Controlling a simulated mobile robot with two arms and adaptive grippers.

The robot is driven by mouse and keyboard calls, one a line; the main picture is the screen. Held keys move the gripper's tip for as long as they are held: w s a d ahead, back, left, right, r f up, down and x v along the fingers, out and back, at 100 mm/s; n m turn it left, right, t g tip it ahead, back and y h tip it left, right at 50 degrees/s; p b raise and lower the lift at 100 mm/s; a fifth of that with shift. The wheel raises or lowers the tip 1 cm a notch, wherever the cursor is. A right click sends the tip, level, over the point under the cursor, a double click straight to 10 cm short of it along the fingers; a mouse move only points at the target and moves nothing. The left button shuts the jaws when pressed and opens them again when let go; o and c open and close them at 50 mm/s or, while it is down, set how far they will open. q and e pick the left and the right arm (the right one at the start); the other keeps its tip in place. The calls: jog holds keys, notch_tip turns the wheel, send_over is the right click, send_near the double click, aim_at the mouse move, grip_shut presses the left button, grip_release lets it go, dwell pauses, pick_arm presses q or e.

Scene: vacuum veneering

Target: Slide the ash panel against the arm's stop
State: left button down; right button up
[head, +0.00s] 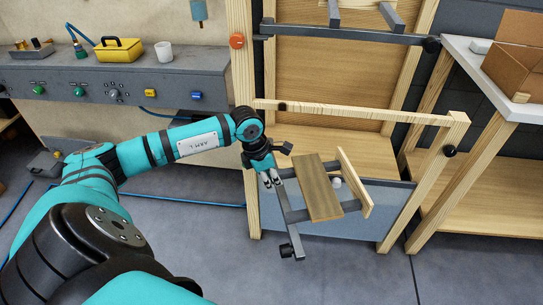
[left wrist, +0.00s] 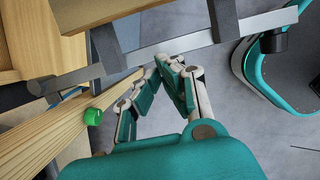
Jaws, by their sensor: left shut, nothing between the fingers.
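The ash panel, a brownish board (head: 318,190), lies across two dark grey prongs of the arm, a grey metal bar (head: 285,222). A paler narrow board (head: 354,182) stands on edge at the right, apart from the panel; I cannot tell whether it is the stop. A wooden board, likely the panel, shows at the top of the left wrist view (left wrist: 92,10). My left gripper (head: 269,181) is shut and empty beside the grey bar, left of the panel. In the left wrist view its fingertips (left wrist: 168,66) are close to the bar; contact is unclear. My right gripper is out of view.
A wooden frame (head: 360,112) stands behind the prongs, with another grey bar (head: 345,34) higher up. A white-topped bench (head: 485,62) with a cardboard box (head: 515,50) is at right. A grey bench (head: 60,78) is at left. Floor in front is clear.

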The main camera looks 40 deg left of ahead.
aim_at(315, 180)
pick_arm(q)
jog(key=x, duration=0.4)
jog(key=shift+f, duration=0.1)
jog(key=w+d, duration=0.2)
jog(key=w, duration=0.1)
jog(key=shift+w+d+f, duration=0.15)
jog(key=shift+d, duration=0.2)
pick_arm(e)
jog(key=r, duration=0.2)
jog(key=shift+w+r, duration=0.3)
pick_arm(q)
jog(key=w+d+b, duration=0.1)
jog(key=w, duration=0.1)
jog(key=w+d+b, duration=0.1)
jog(key=d, duration=0.1)
jog(key=w+d, duration=0.1)
jog(key=w, duration=0.1)
jog(key=shift+w+d+b, duration=0.25)
jog(key=shift+w+b, duration=0.1)
jog(key=shift+b, duration=0.05)
jog(key=shift+w+d, duration=0.1)
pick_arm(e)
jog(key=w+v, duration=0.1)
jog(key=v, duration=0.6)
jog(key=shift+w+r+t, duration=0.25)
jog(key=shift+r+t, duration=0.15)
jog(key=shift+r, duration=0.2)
pick_arm(q)
jog(key=shift+w, duration=0.1)
